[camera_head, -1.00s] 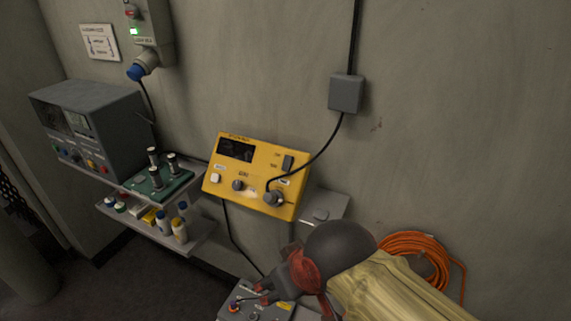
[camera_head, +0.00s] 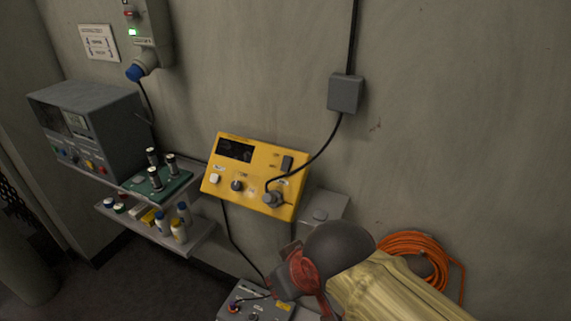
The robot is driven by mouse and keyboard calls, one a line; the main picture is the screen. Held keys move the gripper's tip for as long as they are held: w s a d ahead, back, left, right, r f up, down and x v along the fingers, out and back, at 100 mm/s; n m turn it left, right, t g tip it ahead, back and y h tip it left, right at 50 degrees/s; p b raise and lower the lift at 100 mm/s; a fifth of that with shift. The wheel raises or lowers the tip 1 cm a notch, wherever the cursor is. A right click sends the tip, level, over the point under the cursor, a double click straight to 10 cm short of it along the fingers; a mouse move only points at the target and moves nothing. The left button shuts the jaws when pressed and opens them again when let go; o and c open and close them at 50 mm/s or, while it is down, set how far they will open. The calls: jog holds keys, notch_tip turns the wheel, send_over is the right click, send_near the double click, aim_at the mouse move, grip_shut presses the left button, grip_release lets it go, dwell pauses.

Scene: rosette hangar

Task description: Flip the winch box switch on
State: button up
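A yellow control box (camera_head: 225,187) is on the wall side in the middle, with a dark display, several knobs and a dark rocker switch (camera_head: 287,163) at its upper right. A grey box (camera_head: 255,311) with small controls sits low at the bottom edge, partly cut off. I cannot read which box is the winch box or tell the switch's position. My gripper (camera_head: 283,284) is below the yellow box, close above the grey box. It points down and left; its fingertips are not clear and I see nothing held. Contact with the grey box cannot be told.
A grey instrument (camera_head: 112,132) and a green block with posts (camera_head: 158,183) stand at left, above a shelf of small bottles (camera_head: 179,229). A black cable runs from the yellow box to a grey wall box (camera_head: 345,93). An orange cable coil (camera_head: 430,255) hangs at right.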

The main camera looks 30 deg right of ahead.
grip_shut()
dwell(0.4)
dwell(0.8)
